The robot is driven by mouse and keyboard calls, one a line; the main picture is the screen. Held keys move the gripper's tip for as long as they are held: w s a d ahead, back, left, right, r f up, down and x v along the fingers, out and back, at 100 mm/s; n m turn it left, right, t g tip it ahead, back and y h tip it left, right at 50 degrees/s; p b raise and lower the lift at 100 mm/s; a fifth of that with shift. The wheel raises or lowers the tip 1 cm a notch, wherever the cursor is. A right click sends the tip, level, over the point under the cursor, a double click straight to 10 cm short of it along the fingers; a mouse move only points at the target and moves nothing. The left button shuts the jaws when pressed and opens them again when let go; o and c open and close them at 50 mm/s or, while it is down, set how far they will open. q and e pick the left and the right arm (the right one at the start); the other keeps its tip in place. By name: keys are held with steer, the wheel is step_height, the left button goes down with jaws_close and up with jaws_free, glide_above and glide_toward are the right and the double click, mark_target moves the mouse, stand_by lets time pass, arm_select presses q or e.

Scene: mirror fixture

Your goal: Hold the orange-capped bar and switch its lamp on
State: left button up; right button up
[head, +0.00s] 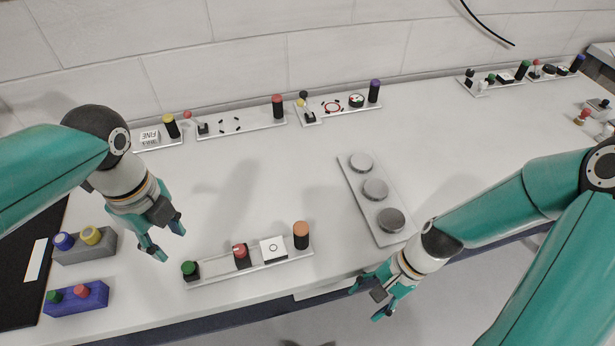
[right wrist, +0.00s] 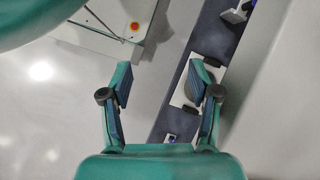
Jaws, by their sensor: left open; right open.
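The orange-capped bar is a flat grey strip (head: 213,274) near the table's front edge. It carries a black post with an orange cap (head: 301,229) at its right end, a white square block with a ring mark (head: 273,249), a red knob on a black block (head: 240,251) and a green knob on a black block (head: 189,268) at its left end. I cannot tell which part is the lamp. My left gripper (head: 172,245) is open and empty above the table, left of and behind the green knob. My right gripper (head: 364,304) is open and empty, right of the orange cap, over the table's front edge.
A grey plate with three round discs (head: 358,187) lies right of the bar. Grey (head: 83,255) and blue (head: 90,302) blocks with knobs stand at left. Similar bars (head: 245,124) line the wall. The table (head: 260,185) behind the bar is clear.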

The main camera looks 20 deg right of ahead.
steer(key=d+r+n+g+h, duration=0.2)
steer(key=d+r+n+g, duration=0.2)
steer(key=d+r+n, duration=0.15)
step_height(320, 180, up, 21)
steer(key=m+t+h, duration=0.4)
steer(key=m, duration=0.4)
glide_above(301, 234)
steer(key=w, duration=0.1)
steer(key=shift+n, duration=0.25)
steer(key=f, duration=1.6)
steer(key=shift+w+d+f, duration=0.2)
steer(key=shift+w+f, duration=0.05)
steer(key=shift+f, duration=0.15)
steer(key=shift+c, duration=0.3)
jaws_close()
arm_select(q)
steer(key=shift+w, duration=0.1)
steer(key=shift+c, duration=0.2)
